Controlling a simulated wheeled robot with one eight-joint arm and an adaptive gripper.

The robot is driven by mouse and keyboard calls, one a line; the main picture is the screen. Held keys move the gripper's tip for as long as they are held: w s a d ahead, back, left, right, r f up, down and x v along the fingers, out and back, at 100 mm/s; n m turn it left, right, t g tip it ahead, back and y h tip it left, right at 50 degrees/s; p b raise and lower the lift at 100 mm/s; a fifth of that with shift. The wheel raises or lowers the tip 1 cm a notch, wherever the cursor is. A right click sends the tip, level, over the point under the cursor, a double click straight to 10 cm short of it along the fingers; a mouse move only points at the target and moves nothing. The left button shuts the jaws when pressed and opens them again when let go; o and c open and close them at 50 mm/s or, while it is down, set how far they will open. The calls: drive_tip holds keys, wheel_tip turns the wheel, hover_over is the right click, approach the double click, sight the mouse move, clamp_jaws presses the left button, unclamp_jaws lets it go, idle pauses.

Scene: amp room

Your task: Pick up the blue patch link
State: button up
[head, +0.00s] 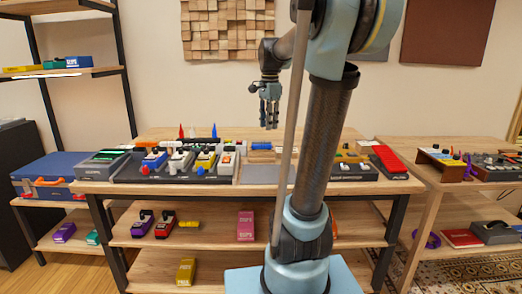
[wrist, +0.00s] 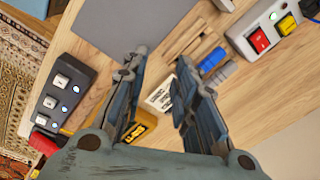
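A small blue piece that looks like the blue patch link (wrist: 212,60) lies on the wooden tabletop in the wrist view, beside tan wooden strips and a greyer-blue piece. In the head view a small blue piece (head: 262,146) shows near the back of the table, in a wooden holder or among wooden strips; I cannot tell which. My gripper (head: 269,126) hangs above that area, pointing down. In the wrist view my gripper (wrist: 160,61) has its two fingers well apart with nothing between them; the blue piece lies outside, right of the right finger.
A printed white card (wrist: 158,97) and a yellow object (wrist: 135,130) lie near the fingers. A dark switch box (wrist: 62,92) is at left, a grey box with a red switch (wrist: 260,40) at upper right. A flat grey mat (wrist: 125,25) leaves clear room.

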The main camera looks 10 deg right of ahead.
drive_tip(key=w+r+m, duration=0.4)
drive_tip(key=w+m, duration=0.1)
drive_tip(key=w, duration=0.6)
approach(262, 148)
drive_tip(key=shift+m+g, duration=0.3)
drive_tip(key=f, duration=0.2)
drive_tip(key=w+f, duration=0.1)
drive_tip(key=f, duration=0.2)
drive_tip(key=d+f, duration=0.1)
drive_tip(key=f, duration=0.1)
drive_tip(key=shift+w+f, duration=0.2)
drive_tip(key=shift+f, duration=0.2)
drive_tip(key=shift+d, duration=0.1)
clamp_jaws()
